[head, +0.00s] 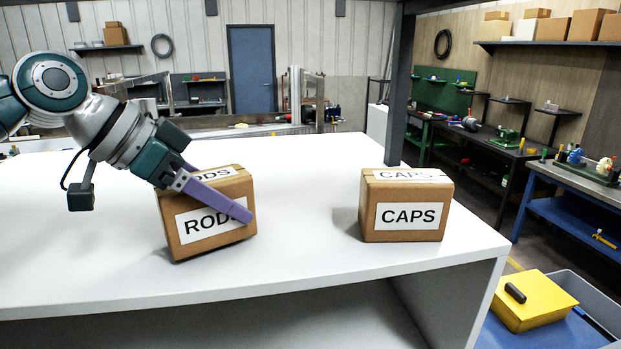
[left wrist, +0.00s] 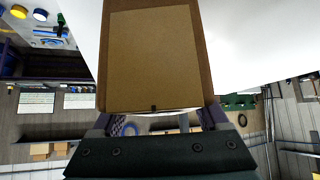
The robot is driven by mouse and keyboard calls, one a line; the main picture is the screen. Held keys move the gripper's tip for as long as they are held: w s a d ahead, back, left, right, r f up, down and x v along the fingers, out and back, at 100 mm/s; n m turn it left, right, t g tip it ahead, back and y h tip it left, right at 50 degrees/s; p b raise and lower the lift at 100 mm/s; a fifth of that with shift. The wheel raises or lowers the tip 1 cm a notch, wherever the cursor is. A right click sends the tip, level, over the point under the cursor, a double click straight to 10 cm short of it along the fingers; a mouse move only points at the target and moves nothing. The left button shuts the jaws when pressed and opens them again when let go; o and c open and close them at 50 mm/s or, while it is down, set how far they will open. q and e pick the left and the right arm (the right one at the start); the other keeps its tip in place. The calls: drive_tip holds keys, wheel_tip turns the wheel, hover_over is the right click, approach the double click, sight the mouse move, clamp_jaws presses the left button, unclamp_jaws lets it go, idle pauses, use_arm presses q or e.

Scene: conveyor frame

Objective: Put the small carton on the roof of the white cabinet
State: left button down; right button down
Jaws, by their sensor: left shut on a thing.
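A brown carton labelled RODS (head: 190,237) is held in my left gripper (head: 222,197), with one purple finger lying across its front. The carton is slightly tilted over the white roof of the cabinet (head: 300,262); I cannot tell whether its lower edge touches. In the left wrist view the carton (left wrist: 155,60) fills the space between the purple fingers (left wrist: 155,115). A second brown carton labelled CAPS (head: 408,235) stands upright on the roof to the right, apart from the first. My right gripper is not in view.
A dark post (head: 398,85) rises behind the CAPS carton. The roof is clear between the two cartons and on the left. Workbenches stand behind.

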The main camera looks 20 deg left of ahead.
use_arm(q)
drive_tip(key=shift+f, duration=0.3)
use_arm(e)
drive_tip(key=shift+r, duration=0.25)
use_arm(q)
drive_tip(key=shift+f, duration=0.15)
unclamp_jaws()
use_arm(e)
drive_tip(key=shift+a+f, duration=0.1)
